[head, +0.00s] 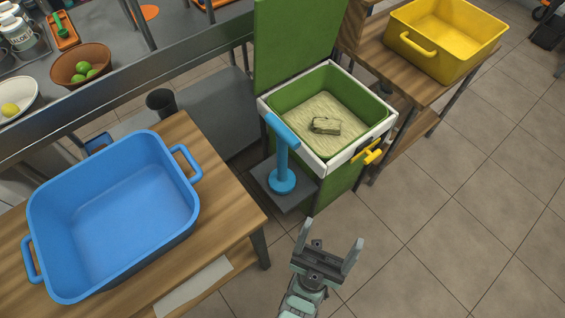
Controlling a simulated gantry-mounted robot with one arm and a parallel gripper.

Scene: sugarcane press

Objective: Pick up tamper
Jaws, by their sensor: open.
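The tamper (283,165) is blue, with a bar handle on top, a vertical shaft and a round base. It stands upright on a small grey shelf (294,197) on the near left side of the green press. My gripper (329,242) is open and empty. It is in front of the press, below and to the right of the tamper in the picture, and apart from it.
The green press (338,178) has an open white-rimmed bin holding pale fibre and a small block (325,125). A yellow handle (372,154) sticks out in front. A blue tub (68,286) is on the left table, a yellow tub (419,62) on the right one.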

